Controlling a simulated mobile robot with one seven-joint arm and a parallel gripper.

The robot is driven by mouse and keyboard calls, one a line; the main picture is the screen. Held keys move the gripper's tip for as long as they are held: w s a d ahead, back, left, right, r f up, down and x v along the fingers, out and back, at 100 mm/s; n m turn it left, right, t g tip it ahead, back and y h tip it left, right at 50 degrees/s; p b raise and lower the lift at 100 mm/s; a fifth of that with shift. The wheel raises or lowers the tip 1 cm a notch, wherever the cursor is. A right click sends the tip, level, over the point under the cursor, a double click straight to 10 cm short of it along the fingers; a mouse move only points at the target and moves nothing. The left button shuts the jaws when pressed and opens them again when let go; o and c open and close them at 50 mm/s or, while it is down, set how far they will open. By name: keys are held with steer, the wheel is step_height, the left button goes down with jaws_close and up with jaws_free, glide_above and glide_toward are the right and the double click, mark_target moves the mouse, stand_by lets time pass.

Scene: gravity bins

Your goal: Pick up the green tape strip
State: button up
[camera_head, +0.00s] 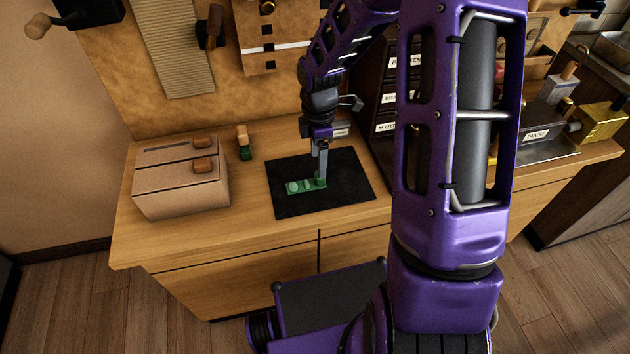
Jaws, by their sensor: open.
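The green tape strip (301,186) lies on a black mat (345,184) on the wooden counter, with lighter green shapes along it. My gripper (321,178) points down at the strip's right end. Its jaws are open, with the fingertips at or just above that end. The fingers cover part of the strip's right end, and I cannot tell from this angle whether they touch it.
A wooden box with two knobs (180,183) stands left of the mat. A small green and tan object (244,143) stands behind. Labelled dark bins (388,100) rise at the back right. The mat's front right is clear.

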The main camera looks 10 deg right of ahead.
mark_target(316, 175)
steer(key=shift+s+a+f+b, duration=0.1)
steer(key=shift+f, duration=0.8)
steer(key=shift+s+a+f+b, duration=0.15)
steer(key=shift+f, duration=0.75)
steer(key=shift+s+a+f+b, duration=0.1)
steer(key=shift+f, duration=0.8)
jaws_close()
